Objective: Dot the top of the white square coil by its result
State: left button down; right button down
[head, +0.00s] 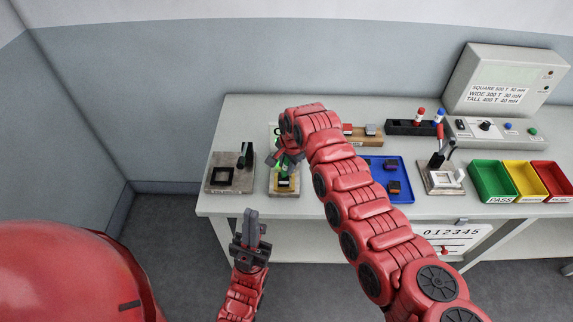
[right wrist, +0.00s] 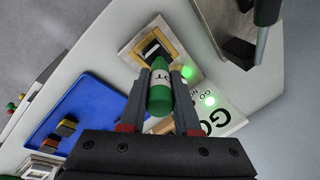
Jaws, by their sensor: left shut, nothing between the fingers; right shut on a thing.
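My right gripper (head: 286,158) is shut on a green marker (right wrist: 160,88), held between its fingers. It is above the left part of the table, over a small stand (head: 284,193). My left gripper (head: 251,224) is shut and empty, in front of the table's front edge.
A block with a dark square recess (head: 222,176) stands left. A blue tray (head: 405,165) holds small dark parts. Right are a stand with a white square frame (head: 431,188), green (head: 492,178), yellow (head: 527,178) and red bins (head: 553,178), and a grey meter (head: 497,75). Green lights glow near "GO" lettering (right wrist: 220,116).

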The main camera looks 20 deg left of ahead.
jog(key=shift+w+r+p, duration=0.1)
jog(key=shift+r+p, duration=0.2)
jog(key=shift+r, duration=3.15)
jog(key=shift+d, duration=0.1)
